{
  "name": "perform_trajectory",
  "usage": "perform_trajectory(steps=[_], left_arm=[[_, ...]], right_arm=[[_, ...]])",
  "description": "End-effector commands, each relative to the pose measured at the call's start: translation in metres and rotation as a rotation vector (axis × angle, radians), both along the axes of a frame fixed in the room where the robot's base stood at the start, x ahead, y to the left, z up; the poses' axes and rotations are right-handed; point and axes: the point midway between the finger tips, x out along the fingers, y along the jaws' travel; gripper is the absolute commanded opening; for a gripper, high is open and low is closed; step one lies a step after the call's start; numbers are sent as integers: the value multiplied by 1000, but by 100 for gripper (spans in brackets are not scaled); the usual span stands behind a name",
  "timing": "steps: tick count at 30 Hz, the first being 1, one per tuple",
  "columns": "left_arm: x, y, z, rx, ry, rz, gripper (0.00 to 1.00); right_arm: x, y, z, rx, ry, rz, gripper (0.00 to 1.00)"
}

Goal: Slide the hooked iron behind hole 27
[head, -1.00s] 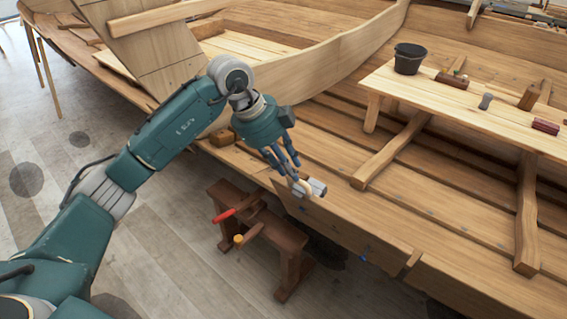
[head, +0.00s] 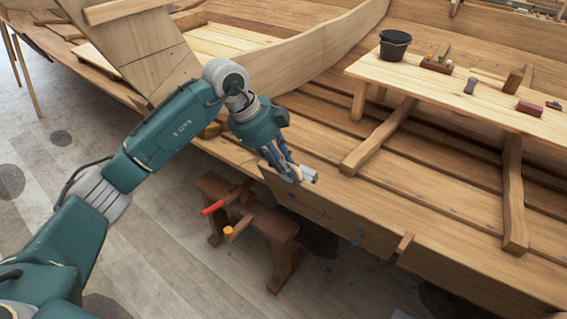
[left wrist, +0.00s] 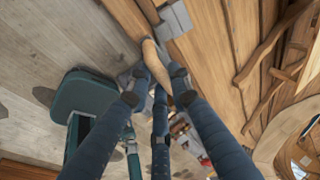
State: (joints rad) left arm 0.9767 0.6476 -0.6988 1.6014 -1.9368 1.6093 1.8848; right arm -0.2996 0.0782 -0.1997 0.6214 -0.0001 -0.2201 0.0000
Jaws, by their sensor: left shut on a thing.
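My left gripper (head: 290,174) is shut on the pale wooden grip of an iron with a grey, blocky metal head (head: 309,174). In the head view the iron is at the upper edge of the hull's outer plank (head: 330,212), near its left end. Touching or just apart, I cannot tell. In the left wrist view the wooden grip (left wrist: 154,64) runs between the fingers, and the grey head (left wrist: 175,19) lies beyond it against the planking. A blue mark (head: 357,240) shows lower on the plank. No hole number is readable, so I cannot pick out hole 27. My right gripper is not in view.
A brown wooden stool (head: 262,228) with red- and yellow-ended tools stands below the plank. A plank bench (head: 440,92) inside the hull carries a black bucket (head: 394,46) and several small tools. The grey floor (head: 190,275) left of the stool is mostly clear.

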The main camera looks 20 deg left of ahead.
Motion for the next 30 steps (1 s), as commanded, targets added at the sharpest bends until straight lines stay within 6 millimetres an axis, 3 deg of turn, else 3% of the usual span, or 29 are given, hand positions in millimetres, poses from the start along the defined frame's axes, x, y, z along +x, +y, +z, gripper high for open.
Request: perform_trajectory(steps=[14, 30], left_arm=[[2, -3, 4, -5, -11, 1, 0], [-11, -43, 4, -10, -8, -5, 0]], right_arm=[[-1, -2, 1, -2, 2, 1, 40], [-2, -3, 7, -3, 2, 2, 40]])
